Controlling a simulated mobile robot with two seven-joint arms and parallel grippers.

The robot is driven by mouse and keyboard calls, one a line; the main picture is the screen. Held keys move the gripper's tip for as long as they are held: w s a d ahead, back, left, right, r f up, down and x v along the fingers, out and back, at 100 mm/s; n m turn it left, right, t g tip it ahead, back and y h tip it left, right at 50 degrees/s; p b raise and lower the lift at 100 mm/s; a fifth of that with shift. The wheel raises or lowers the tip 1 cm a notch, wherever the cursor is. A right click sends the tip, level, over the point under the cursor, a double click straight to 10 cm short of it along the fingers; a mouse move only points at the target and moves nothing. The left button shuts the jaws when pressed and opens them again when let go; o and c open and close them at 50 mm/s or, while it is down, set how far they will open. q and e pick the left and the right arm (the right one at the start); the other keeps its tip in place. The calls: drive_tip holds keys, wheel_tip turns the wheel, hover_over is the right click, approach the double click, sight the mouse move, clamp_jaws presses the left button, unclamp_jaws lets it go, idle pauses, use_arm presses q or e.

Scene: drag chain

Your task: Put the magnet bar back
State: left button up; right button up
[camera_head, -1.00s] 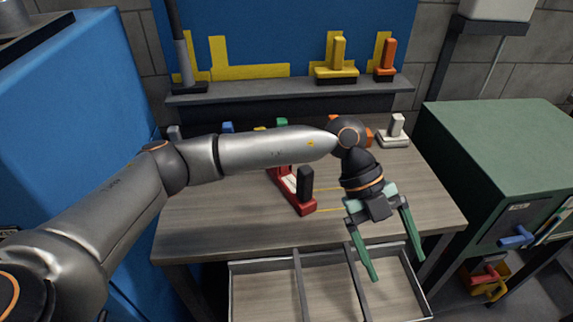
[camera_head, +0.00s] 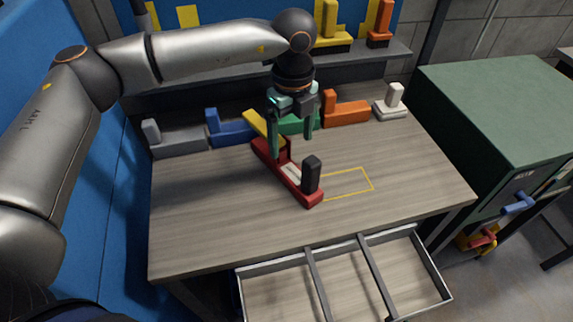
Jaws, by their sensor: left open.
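A long red bar (camera_head: 273,165) with a black upright handle (camera_head: 311,174) at its near end lies diagonally on the workbench; it looks like the magnet bar. A pale strip shows along its middle. A yellow outlined rectangle (camera_head: 350,182) is on the bench just right of it, partly beside the bar's near end. My left gripper (camera_head: 291,146) is open, pointing down at the far end of the red bar. Its fingers hide part of the bar and of the green block behind. I cannot tell whether they touch the bar. My right gripper is not in view.
Grey (camera_head: 178,142), blue (camera_head: 230,128), yellow (camera_head: 256,124), green (camera_head: 297,124), orange (camera_head: 345,109) and white (camera_head: 390,107) handled pieces line the bench's back. An open divided drawer (camera_head: 312,267) juts out in front. A green cabinet (camera_head: 495,110) stands right. The bench front is clear.

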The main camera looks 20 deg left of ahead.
sight(289, 168)
use_arm(q)
wheel_tip(289, 168, down, 4)
drive_tip(key=shift+r, duration=0.1)
drive_tip(key=f, duration=0.2)
drive_tip(key=f+p, duration=0.1)
drive_tip(key=f, duration=0.2)
drive_tip(key=shift+s+a+f, duration=0.15)
drive_tip(key=shift+s+f, duration=0.05)
drive_tip(key=shift+f, duration=0.15)
clamp_jaws()
idle(0.4)
drive_tip(key=shift+r, duration=0.1)
